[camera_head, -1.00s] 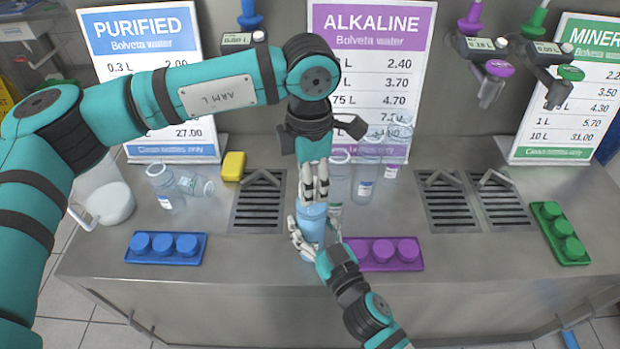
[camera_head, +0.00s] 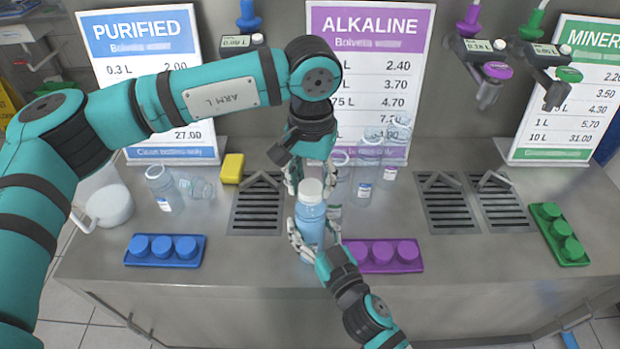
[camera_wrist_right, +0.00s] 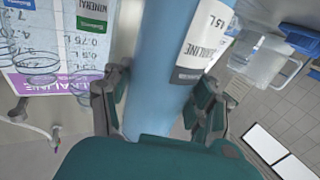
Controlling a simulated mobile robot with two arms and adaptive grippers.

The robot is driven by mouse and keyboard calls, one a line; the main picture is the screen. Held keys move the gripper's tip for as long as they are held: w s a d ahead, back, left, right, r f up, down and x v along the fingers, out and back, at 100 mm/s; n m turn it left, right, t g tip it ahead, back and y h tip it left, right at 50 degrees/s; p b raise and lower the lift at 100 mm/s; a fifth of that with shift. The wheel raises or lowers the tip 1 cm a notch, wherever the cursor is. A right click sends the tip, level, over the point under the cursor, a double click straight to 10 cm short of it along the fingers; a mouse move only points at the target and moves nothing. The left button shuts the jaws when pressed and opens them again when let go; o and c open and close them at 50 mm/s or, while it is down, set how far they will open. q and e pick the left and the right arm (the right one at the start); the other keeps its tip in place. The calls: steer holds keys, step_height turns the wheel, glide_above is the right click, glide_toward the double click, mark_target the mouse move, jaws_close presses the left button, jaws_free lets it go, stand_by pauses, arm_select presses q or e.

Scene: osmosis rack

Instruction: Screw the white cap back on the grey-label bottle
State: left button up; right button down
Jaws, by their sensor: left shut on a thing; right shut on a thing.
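The bottle (camera_head: 311,221) is filled with blue water and stands upright at the front of the counter, right of the left drain grate. In the right wrist view its blue body (camera_wrist_right: 160,70) carries a white and grey label (camera_wrist_right: 203,45). My right gripper (camera_head: 315,243) is shut around the bottle's lower body. The white cap (camera_head: 311,190) sits at the top of the bottle; I cannot tell how far it is screwed on. My left gripper (camera_head: 310,176) reaches down from above, its fingers at both sides of the cap, shut on it. Part of its grip is hidden.
Empty clear bottles (camera_head: 368,160) stand close behind and right. Blue caps in a tray (camera_head: 165,262) lie left, purple ones (camera_head: 384,268) close right, green ones (camera_head: 545,226) far right. A yellow sponge (camera_head: 232,168) and white jug (camera_head: 110,204) are left.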

arm_select(q)
steer(key=m, duration=0.8)
steer(key=shift+d+m, duration=0.1)
steer(key=shift+m, duration=0.3)
steer(key=o, duration=0.7)
steer(key=shift+s, duration=0.1)
steer(key=shift+r, duration=0.1)
steer(key=shift+r, duration=2.2)
steer(key=shift+c, duration=0.6)
